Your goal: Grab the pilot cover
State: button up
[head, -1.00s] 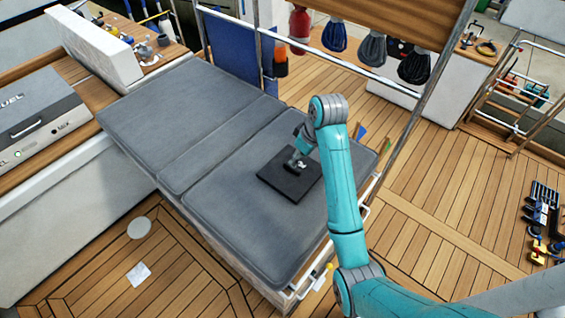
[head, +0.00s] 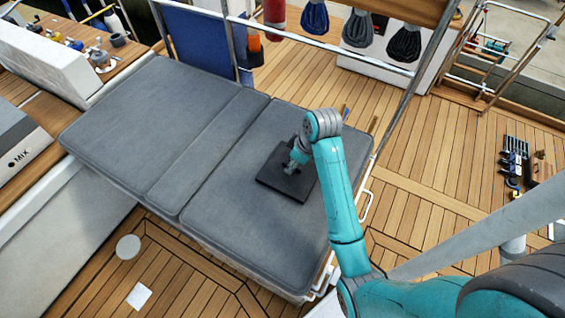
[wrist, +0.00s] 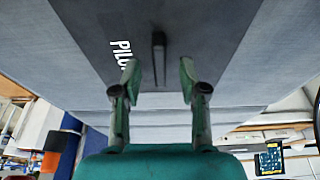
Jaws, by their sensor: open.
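The pilot cover (head: 273,183) is a flat, dark square plate lying on the grey cushion (head: 235,200). In the wrist view the cover (wrist: 215,30) shows white lettering starting "PILO" and a dark upright handle (wrist: 159,50) in its middle. My gripper (wrist: 158,75) is open, its two fingers apart on either side of the handle's near end, not closed on it. In the head view my gripper (head: 291,168) is over the cover and hides part of it, so the height gap is hard to tell.
Grey cushions (head: 130,120) spread to the left of the cover. A metal rail (head: 320,50) with hanging rope bags (head: 357,30) stands behind. A blue panel (head: 200,45) is at the back left. The wooden deck on the right is mostly open.

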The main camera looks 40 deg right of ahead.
jog(key=shift+w+f, duration=0.1)
jog(key=shift+f, duration=0.25)
grip_shut()
jog(key=shift+r, duration=0.1)
